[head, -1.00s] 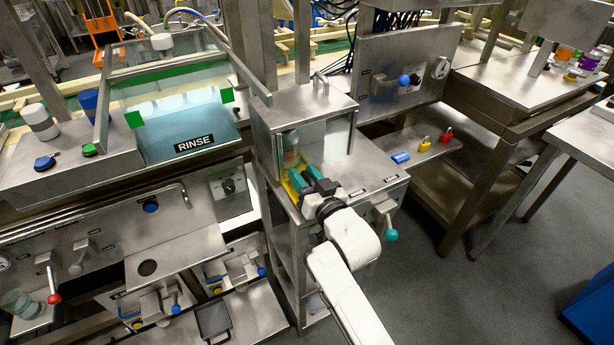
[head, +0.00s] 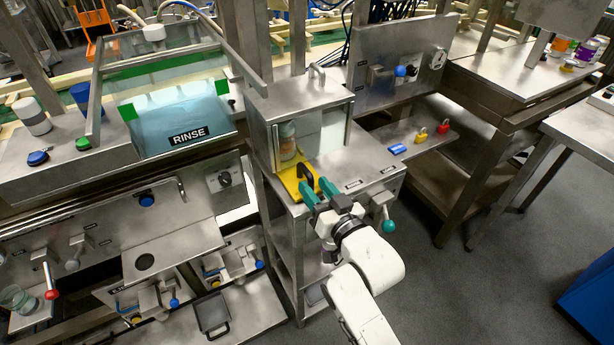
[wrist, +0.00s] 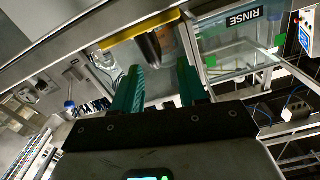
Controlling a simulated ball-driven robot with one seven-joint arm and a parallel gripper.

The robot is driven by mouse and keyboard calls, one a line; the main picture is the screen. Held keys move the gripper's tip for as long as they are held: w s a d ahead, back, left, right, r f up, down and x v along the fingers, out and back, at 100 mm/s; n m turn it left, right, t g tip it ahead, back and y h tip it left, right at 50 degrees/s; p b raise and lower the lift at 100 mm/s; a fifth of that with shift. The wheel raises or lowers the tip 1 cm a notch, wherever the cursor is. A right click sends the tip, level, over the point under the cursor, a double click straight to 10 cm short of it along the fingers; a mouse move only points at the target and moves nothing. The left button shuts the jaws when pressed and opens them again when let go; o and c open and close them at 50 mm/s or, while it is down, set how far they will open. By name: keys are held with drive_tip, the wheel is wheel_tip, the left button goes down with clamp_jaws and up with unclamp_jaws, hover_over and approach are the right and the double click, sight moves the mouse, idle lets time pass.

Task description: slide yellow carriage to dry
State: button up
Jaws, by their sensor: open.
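The yellow carriage (head: 289,181) sits at the left end of the steel bench top, partly inside the glass-fronted box. It bears a black handle (head: 305,174) at its front, and a jar (head: 287,141) with orange-brown contents stands behind the handle. My gripper (head: 314,186) is open, its teal fingers pointing at the handle from just in front of it. In the wrist view, the yellow carriage edge (wrist: 140,30) and the dark handle (wrist: 151,48) show beyond the open, empty fingers (wrist: 160,68).
The bench top (head: 365,163) right of the carriage is clear and has two small labels, too small to read. A teal-knobbed lever (head: 388,225) hangs at the bench's front right. Blue, yellow and red padlocks (head: 421,136) lie on the shelf behind. The rinse tank (head: 180,115) is at left.

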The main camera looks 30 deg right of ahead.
drive_tip(key=s, duration=0.3)
drive_tip(key=shift+s, duration=0.25)
drive_tip(key=shift+f, duration=0.1)
drive_tip(key=s+d+f+g, duration=0.1)
drive_tip(key=s+f+g, duration=0.45)
drive_tip(key=f, duration=0.25)
drive_tip(key=s+f+g, duration=0.2)
drive_tip(key=s+g, duration=0.1)
drive_tip(key=s, duration=0.5)
drive_tip(key=s+f+n+g, duration=0.1)
drive_tip(key=s+f+g, duration=0.2)
drive_tip(key=s, duration=0.5)
drive_tip(key=s+d+f+g, duration=0.1)
drive_tip(key=s+f+g, duration=0.2)
drive_tip(key=s+g, duration=0.2)
drive_tip(key=s, duration=0.2)
drive_tip(key=shift+s+f+n, duration=0.25)
drive_tip(key=shift+s+n, duration=0.15)
